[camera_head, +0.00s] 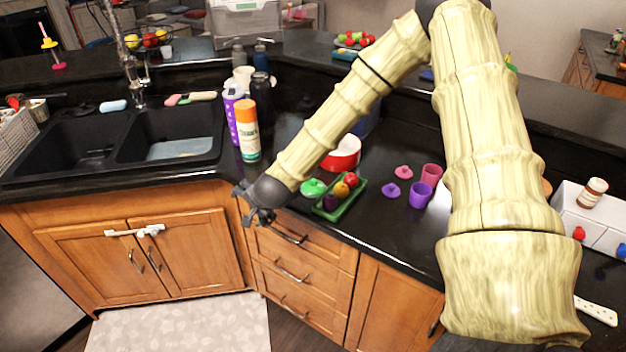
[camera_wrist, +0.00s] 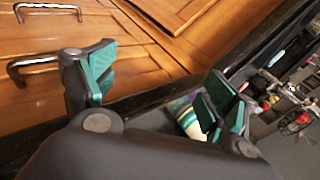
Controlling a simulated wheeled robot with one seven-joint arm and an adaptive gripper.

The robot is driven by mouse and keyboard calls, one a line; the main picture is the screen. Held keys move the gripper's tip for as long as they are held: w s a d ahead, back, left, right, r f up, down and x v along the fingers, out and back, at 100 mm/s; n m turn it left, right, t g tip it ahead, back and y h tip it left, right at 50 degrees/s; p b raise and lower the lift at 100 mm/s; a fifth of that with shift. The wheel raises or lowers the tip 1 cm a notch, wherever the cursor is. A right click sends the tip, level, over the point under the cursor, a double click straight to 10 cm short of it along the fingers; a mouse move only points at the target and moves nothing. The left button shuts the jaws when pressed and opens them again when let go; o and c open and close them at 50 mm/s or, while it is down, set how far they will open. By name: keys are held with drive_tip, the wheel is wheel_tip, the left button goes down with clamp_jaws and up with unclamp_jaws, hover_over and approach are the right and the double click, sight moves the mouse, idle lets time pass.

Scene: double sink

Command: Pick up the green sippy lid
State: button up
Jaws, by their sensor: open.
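The green sippy lid (camera_head: 314,187) lies on the dark counter near its front edge, just left of a green tray (camera_head: 330,212) holding fruit. My gripper (camera_head: 252,208) is open and empty, left of the lid and in front of the counter edge by the wooden drawers. In the wrist view my gripper (camera_wrist: 162,88) shows its two teal-padded fingers spread apart, with cabinet fronts and the counter edge beyond them. I cannot make out the lid in the wrist view.
An orange-and-white bottle (camera_head: 247,130) and a purple bottle (camera_head: 231,112) stand behind my gripper, beside the double sink (camera_head: 120,150). A red bowl (camera_head: 343,153) sits behind the lid. Purple (camera_head: 390,190) and pink (camera_head: 404,172) lids and cups stand further right.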

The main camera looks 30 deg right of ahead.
wheel_tip(320, 180, up, 5)
drive_tip(key=w+d+m, duration=0.1)
drive_tip(key=w+d, duration=0.1)
drive_tip(key=w, duration=0.1)
drive_tip(key=s+d+r+m+p, duration=0.1)
drive_tip(key=s+d+r+m, duration=0.1)
drive_tip(key=d+m, duration=0.2)
drive_tip(key=s+d+r+m+g+h+p, duration=0.1)
drive_tip(key=s+d+r+m, duration=0.1)
drive_tip(key=d+m, duration=0.2)
drive_tip(key=s+d+r+m+g+p, duration=0.1)
drive_tip(key=s+d+r+m, duration=0.1)
drive_tip(key=d+m, duration=0.3)
drive_tip(key=shift+s+d+r, duration=0.15)
drive_tip(key=shift+d, duration=0.65)
drive_tip(key=shift+s+d+r, duration=0.1)
drive_tip(key=shift+d+r, duration=0.05)
drive_tip(key=shift+d, duration=0.65)
drive_tip(key=s+d+m+g, duration=0.1)
drive_tip(key=s+d+m, duration=0.1)
drive_tip(key=s+m, duration=0.2)
drive_tip(key=m+y+p, duration=0.1)
drive_tip(key=y+p, duration=0.1)
hover_over(320, 187)
drive_tip(key=shift+s+a+f, duration=0.1)
drive_tip(key=shift+f, duration=1.95)
drive_tip(key=shift+f, duration=0.15)
